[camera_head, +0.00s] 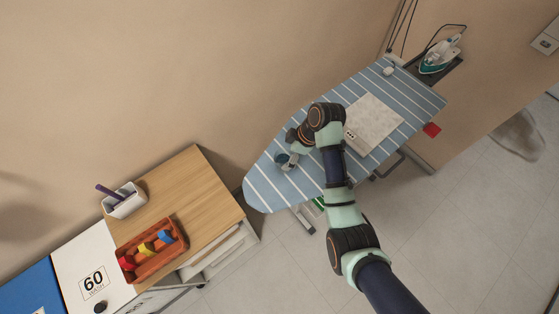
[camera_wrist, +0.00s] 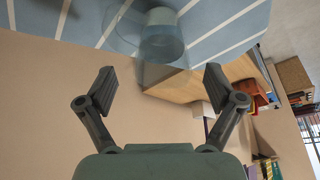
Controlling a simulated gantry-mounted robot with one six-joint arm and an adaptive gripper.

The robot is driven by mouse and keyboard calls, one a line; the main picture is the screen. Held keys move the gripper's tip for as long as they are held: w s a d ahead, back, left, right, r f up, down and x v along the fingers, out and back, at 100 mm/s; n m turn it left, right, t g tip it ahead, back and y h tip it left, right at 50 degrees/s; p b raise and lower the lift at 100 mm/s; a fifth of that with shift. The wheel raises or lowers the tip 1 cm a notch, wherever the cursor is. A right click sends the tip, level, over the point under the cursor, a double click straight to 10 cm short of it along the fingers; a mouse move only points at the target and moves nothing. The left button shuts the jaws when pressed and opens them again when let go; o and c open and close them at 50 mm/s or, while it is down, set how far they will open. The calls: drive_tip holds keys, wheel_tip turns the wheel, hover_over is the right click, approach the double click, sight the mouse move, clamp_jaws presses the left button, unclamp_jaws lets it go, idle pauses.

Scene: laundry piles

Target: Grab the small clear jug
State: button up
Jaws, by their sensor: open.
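The small clear jug (camera_wrist: 163,36) stands on the blue striped ironing board (camera_head: 262,191). In the wrist view it is at the top centre, see-through and greyish, just beyond my fingertips and between their lines. My gripper (camera_wrist: 161,78) is open, with nothing between its fingers. In the head view the jug (camera_head: 281,158) shows as a small bluish shape near the board's left end, right beside my gripper (camera_head: 289,162), which partly hides it. I cannot tell whether a finger touches it.
A folded light cloth (camera_head: 374,122) lies on the board right of my arm. An iron (camera_head: 440,55) stands at its far right end. Left of the board is a wooden cabinet top (camera_head: 190,185) with an orange tray (camera_head: 133,270) and a white cup (camera_head: 123,204). The wall runs behind.

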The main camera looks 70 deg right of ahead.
sight(282, 160)
drive_tip(key=b+x, duration=0.1)
drive_tip(key=x, duration=0.4)
drive_tip(key=shift+w+a+f, duration=0.1)
drive_tip(key=shift+a+f, duration=0.05)
drive_tip(key=shift+f, duration=0.05)
drive_tip(key=shift+c, duration=0.2)
drive_tip(key=c, duration=1.2)
